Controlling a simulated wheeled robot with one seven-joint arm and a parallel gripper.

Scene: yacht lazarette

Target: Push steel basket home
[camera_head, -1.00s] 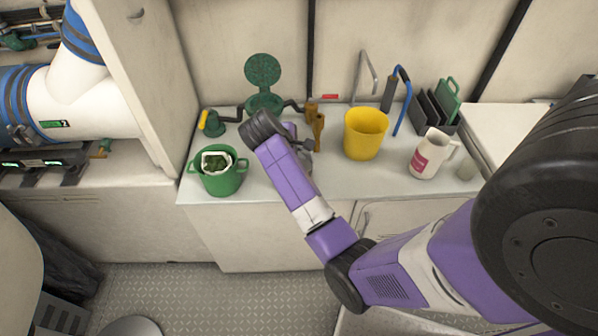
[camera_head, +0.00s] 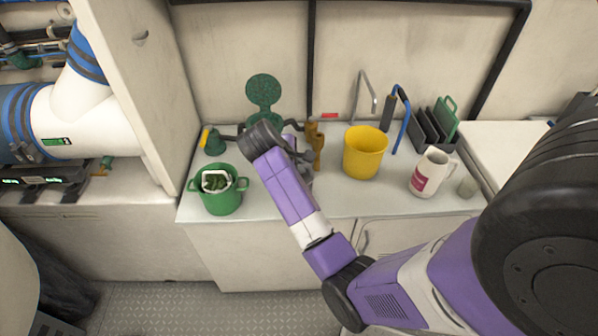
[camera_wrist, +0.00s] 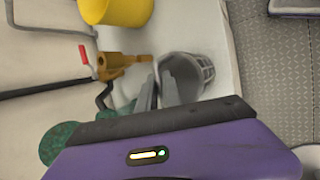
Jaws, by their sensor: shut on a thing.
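The grey steel basket (camera_wrist: 187,72), with a slotted side, shows in the wrist view directly in front of my gripper (camera_wrist: 163,92). My grey fingers are shut on it near its left edge. A pale, rounded body lies close beside it, partly hidden by the fingers; I cannot tell whether the basket sits inside it. In the head view my arm hides the basket and fingertips. A green round lid (camera_head: 263,90) stands raised behind my wrist, and a tan valve (camera_head: 316,146) stands to its right.
A blue-handled tool (camera_head: 402,122) stands behind.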

